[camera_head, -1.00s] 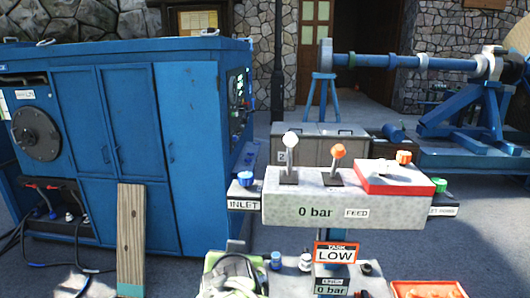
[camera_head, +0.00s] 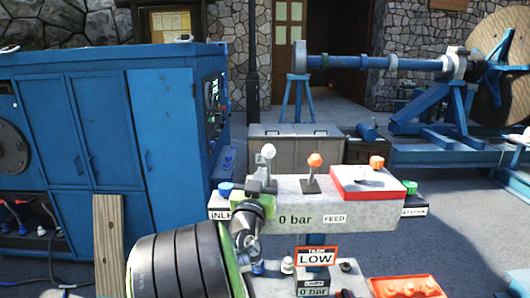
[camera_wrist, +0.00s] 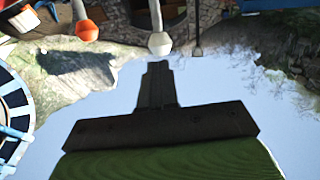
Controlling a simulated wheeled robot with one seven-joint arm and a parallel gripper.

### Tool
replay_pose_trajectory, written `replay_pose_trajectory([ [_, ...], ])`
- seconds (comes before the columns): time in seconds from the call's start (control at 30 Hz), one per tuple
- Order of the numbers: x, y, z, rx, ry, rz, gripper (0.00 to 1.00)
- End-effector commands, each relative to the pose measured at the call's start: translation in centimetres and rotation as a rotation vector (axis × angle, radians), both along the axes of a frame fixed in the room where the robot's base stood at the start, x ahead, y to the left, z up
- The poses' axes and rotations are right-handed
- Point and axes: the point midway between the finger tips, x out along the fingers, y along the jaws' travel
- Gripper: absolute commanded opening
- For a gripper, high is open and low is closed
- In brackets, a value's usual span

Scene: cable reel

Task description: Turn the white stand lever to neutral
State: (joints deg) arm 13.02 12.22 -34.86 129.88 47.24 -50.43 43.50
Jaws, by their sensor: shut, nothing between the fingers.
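The white stand lever has a round white knob (camera_head: 268,151) on the left of the grey valve stand (camera_head: 345,208). Its stem is mostly hidden behind my gripper (camera_head: 265,178). My gripper is shut and empty, its fingertips just below and in front of the white knob. In the wrist view my closed fingers (camera_wrist: 157,67) point at the white knob (camera_wrist: 159,43), with a small gap showing in the picture. I cannot tell whether they touch the stem. The orange-knobbed lever (camera_head: 315,161) stands to the right, about upright; it also shows in the wrist view (camera_wrist: 86,30).
A "LOW" task sign (camera_head: 316,257) is below. A blue cabinet (camera_head: 170,140) stands left; a large cable reel (camera_head: 500,75) is at the back right.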

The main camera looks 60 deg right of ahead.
Motion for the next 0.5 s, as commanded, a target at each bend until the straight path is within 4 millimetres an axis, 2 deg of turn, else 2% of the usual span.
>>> replay_pose_trajectory([
  [0.03,0.2,-1.2,0.9,-0.002,0.004,-0.006,0.00],
  [0.2,1.0,-4.1,1.4,-0.001,0.003,-0.003,0.00],
  [0.33,1.5,-5.3,1.6,0.000,0.001,-0.001,0.00],
  [0.5,1.6,-5.6,1.3,0.001,0.000,0.001,0.00],
])
